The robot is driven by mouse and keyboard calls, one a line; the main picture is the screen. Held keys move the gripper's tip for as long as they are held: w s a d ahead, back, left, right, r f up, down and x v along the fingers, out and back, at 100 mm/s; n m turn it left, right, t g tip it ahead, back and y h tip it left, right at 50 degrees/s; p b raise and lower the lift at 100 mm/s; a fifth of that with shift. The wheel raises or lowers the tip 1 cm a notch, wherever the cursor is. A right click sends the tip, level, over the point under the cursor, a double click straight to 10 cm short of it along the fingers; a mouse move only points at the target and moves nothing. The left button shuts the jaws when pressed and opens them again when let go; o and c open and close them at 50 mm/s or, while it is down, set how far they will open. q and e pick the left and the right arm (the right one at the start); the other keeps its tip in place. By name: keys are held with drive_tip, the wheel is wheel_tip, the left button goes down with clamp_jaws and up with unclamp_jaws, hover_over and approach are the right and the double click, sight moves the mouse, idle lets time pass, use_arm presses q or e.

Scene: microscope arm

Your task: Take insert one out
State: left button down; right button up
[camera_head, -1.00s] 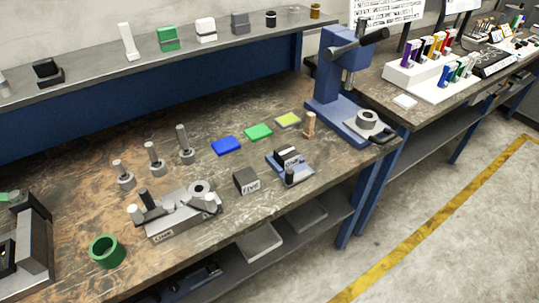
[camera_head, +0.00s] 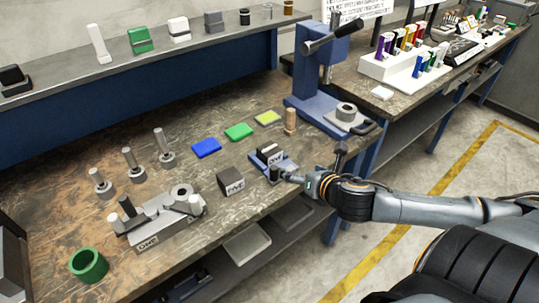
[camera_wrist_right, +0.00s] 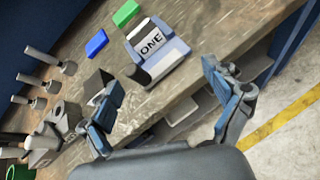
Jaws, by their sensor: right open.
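The insert marked ONE (camera_wrist_right: 150,42) is a light block with black lettering. It sits in a small blue holder (camera_wrist_right: 172,59) near the bench's front edge. In the head view the insert (camera_head: 269,153) shows as a small white and black piece in the holder (camera_head: 286,165). My right gripper (camera_wrist_right: 161,80) is open and empty, its two fingers wide apart on the near side of the holder. In the head view the right gripper (camera_head: 314,164) is just right of the holder, partly hidden by its own wrist. My left gripper is not in view.
A dark block marked FIVE (camera_head: 231,183) stands left of the holder. A wooden peg (camera_head: 290,121) and a blue press (camera_head: 318,85) stand behind it. Blue (camera_head: 206,147), green (camera_head: 239,131) and yellow pads (camera_head: 268,117) lie farther back. A grey fixture (camera_head: 165,222) is at left.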

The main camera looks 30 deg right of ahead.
wheel_tip(320, 180, up, 3)
drive_tip(key=w+n, duration=0.1)
drive_tip(key=n, duration=0.2)
approach(271, 150)
drive_tip(key=shift+w+d+f+n+t+y, duration=0.2)
drive_tip(key=shift+w+d+f, duration=0.15)
drive_tip(key=shift+w, duration=0.2)
drive_tip(key=shift+w+d+f+n+t+y, duration=0.1)
drive_tip(key=shift+w+d+f+t, duration=0.15)
drive_tip(key=shift+w, duration=0.3)
drive_tip(key=shift+a+f+p+x, duration=0.1)
drive_tip(key=shift+p+x, duration=0.15)
drive_tip(key=shift+x, duration=1.2)
drive_tip(key=shift+a+f+p+x, duration=0.15)
drive_tip(key=shift+p+x, duration=0.1)
drive_tip(key=shift+x, duration=1.25)
drive_tip(key=shift+s, duration=0.15)
drive_tip(key=shift+c, duration=0.4)
clamp_jaws()
drive_tip(key=shift+r, duration=0.35)
